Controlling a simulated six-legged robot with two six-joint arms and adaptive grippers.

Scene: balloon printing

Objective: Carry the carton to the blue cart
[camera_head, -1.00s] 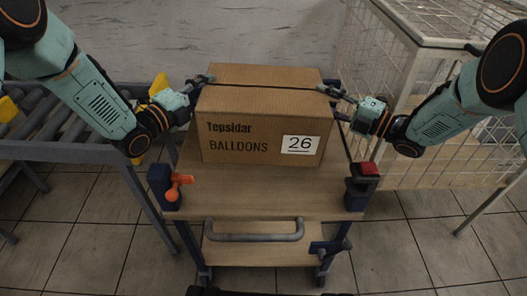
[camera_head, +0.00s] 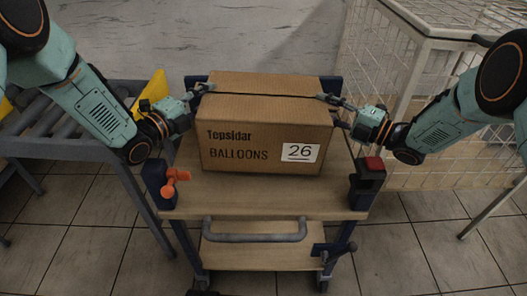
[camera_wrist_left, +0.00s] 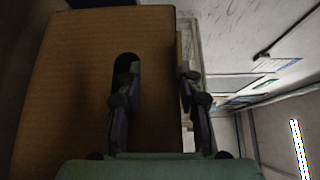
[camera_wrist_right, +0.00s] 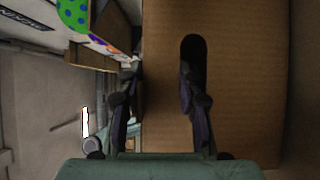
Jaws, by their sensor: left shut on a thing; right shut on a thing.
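The brown carton (camera_head: 258,140), marked "Tepsidar BALLOONS 26", is upright over the wooden top of the blue cart (camera_head: 250,204). I cannot tell whether its base touches the deck. My left gripper (camera_head: 203,89) is shut on the carton's left side near its top edge. In the left wrist view, one finger is in the carton's hand slot (camera_wrist_left: 127,62) and the other is outside the edge. My right gripper (camera_head: 327,98) grips the right side the same way, with one finger in that side's slot (camera_wrist_right: 193,50). The carton's underside is hidden.
The cart has blue corner posts, an orange lever (camera_head: 174,181), a red-topped block (camera_head: 371,165) and a grey front handle (camera_head: 254,235). A roller conveyor (camera_head: 65,148) stands on the left. A white wire cage (camera_head: 400,90) stands on the right, close to my right arm.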

